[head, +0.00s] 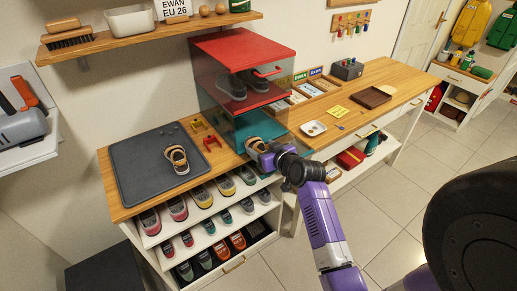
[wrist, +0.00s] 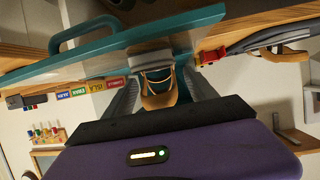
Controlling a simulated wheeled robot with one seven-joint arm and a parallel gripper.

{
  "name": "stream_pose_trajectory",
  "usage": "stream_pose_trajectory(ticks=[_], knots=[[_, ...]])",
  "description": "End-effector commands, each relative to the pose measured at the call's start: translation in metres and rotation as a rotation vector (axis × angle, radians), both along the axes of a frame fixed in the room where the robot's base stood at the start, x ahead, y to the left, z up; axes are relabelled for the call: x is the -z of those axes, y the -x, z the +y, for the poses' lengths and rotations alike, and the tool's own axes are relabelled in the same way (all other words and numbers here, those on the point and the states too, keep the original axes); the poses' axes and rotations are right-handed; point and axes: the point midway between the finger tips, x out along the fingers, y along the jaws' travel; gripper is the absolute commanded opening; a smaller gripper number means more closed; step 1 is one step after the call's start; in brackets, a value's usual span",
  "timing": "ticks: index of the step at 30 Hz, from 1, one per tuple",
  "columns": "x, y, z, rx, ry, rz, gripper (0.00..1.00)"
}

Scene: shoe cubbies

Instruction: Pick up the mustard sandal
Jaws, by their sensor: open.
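A mustard-tan sandal (head: 255,144) with grey and dark straps is at the front of the teal lower cubby level (head: 252,125). My gripper (head: 262,152) reaches it from the front right and partly hides it in the head view. In the wrist view, which looks upside down, my open gripper (wrist: 160,90) has one finger on each side of the sandal (wrist: 157,98). I cannot tell whether either finger touches it. A similar tan sandal (head: 177,158) with dark straps lies on the grey mat (head: 135,167).
The clear-sided cubby has a red top (head: 245,48) and dark shoes (head: 232,88) on its red middle level. A small red object (head: 211,142) stands left of the teal level. Racks of several shoes (head: 203,196) are below. A long wooden counter (head: 385,78) runs right.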

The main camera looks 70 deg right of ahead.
Motion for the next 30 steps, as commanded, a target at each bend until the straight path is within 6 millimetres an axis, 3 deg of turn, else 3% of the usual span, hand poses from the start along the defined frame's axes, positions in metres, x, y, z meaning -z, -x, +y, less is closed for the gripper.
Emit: stream_pose_trajectory(ticks=[2,9,12,25,30], knots=[[0.000,0.000,0.000,0.000,0.000,0.000,0.62],[0.000,0.000,0.000,0.000,0.000,0.000,0.15],[-0.001,0.000,0.000,0.000,0.001,-0.001,0.00],[-0.007,0.003,0.002,0.000,0.002,-0.001,0.00],[-0.032,0.002,0.002,-0.001,0.004,-0.003,0.00]])
